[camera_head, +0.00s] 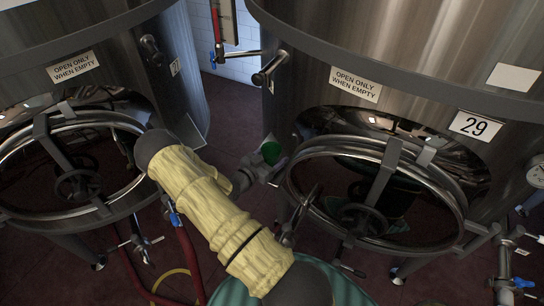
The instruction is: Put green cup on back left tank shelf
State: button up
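A small round green cup (271,152) shows in the head view, in the gap between the two steel tanks. My grey gripper (268,166) is at the cup, with grey parts on both sides of it, and holds it above the dark floor. The fingertips are small and partly hidden. My yellow-sleeved arm crosses the picture centre and covers part of the view. The left tank (100,72) and right tank (400,60) both carry "open only when empty" labels.
Round hatches with protruding handwheels front the left tank (78,187) and right tank (372,218). A valve handle (270,68) juts from the right tank. A red hose (190,258) lies low left. Floor (232,118) shows between the tanks.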

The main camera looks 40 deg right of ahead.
jog(key=shift+r, duration=0.15)
jog(key=shift+r+p, duration=0.25)
jog(key=shift+p, duration=0.15)
jog(key=s+a+b, duration=0.2)
jog(key=a, duration=1)
jog(key=shift+r+b, duration=0.2)
jog(key=shift+b, duration=0.1)
jog(key=shift+w+d, duration=0.1)
